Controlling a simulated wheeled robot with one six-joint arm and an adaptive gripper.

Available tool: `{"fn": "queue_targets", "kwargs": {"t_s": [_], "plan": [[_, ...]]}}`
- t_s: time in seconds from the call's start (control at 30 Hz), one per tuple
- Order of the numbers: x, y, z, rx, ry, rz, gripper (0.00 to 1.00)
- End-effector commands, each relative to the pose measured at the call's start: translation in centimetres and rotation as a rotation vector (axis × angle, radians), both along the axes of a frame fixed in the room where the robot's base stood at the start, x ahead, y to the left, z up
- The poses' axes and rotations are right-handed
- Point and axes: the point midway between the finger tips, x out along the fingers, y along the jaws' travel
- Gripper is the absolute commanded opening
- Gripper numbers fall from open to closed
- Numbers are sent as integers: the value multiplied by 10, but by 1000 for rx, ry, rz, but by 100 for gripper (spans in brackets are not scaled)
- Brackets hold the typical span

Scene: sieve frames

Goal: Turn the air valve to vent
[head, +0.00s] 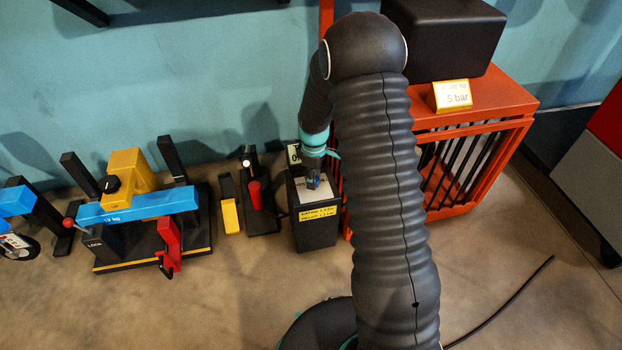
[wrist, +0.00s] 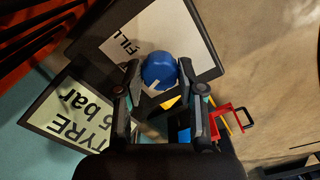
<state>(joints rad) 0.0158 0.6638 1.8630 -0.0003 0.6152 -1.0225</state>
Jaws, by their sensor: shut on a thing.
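The air valve is a blue knob (wrist: 158,69) on a white plate (wrist: 185,28) atop a black pedestal (head: 315,235). "FILL" is readable on the plate beside the knob in the wrist view; no vent mark is readable. A pale mark shows on the knob's lower side. My gripper (wrist: 159,74) has one finger on each side of the knob and is shut on it. In the head view my gripper (head: 313,172) comes down on the pedestal top, and the knob (head: 313,183) is partly hidden.
A "TYRE" sign (wrist: 72,112) stands close beside the plate. An orange barred cage (head: 480,105) with a black box (head: 443,35) is right of the pedestal. A red-handled device (head: 256,195) and a blue-and-yellow rig (head: 140,205) stand left. The front floor is partly clear.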

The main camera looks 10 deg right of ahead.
Motion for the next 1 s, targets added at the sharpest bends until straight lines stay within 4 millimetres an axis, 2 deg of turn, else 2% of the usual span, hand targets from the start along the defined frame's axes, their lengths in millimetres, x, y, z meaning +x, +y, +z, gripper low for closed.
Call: {"fn": "queue_targets", "kwargs": {"t_s": [0.6,1.0], "plan": [[3,1,1,-1,-7,536,4],[2,2,1,-1,-7,696,4]]}}
